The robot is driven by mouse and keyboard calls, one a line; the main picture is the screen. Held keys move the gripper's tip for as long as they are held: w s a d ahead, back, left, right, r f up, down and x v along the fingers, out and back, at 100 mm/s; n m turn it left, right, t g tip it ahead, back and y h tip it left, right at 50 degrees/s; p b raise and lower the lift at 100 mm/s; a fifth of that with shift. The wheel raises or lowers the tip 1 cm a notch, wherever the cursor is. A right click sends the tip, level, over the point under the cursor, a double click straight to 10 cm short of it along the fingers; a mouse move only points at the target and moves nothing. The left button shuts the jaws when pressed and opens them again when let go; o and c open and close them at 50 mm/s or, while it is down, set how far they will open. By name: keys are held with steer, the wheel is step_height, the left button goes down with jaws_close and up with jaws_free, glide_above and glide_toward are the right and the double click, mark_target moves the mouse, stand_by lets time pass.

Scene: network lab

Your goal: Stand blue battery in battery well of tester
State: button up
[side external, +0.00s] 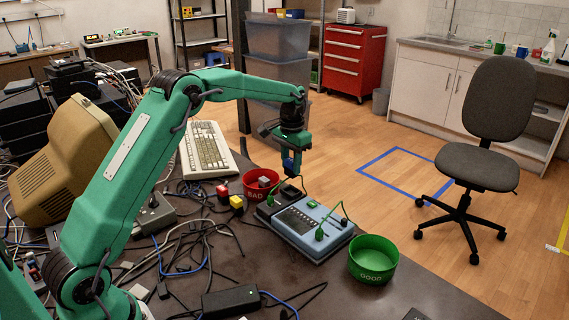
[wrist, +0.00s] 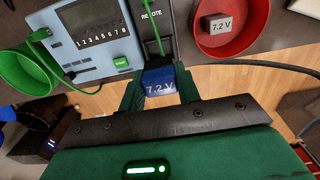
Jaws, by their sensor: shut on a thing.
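The blue battery (side external: 291,168), marked 7.2 V, is between the fingers of my gripper (side external: 290,158), which is shut on it. It hangs above the far end of the light-blue tester (side external: 312,250). A dark square opening that looks like the battery well (side external: 290,190) lies just below it; the side view shows no clear contact. In the wrist view the battery (wrist: 160,82) sits between the green fingers, over the edge of the tester (wrist: 62,52).
The red BAD bowl (side external: 253,193) holds a grey 7.2 V battery (wrist: 218,24). The green GOOD bowl (side external: 373,268) stands right of the tester. Green leads (side external: 341,213) arch over the tester; loose cables clutter the table's left.

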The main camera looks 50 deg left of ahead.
mark_target(291, 175)
steer(key=shift+f, duration=0.15)
steer(key=shift+f, duration=1.95)
steer(key=shift+f, duration=1.2)
stand_by(0.4)
steer(key=o, duration=1.1)
steer(key=shift+r, duration=3.9)
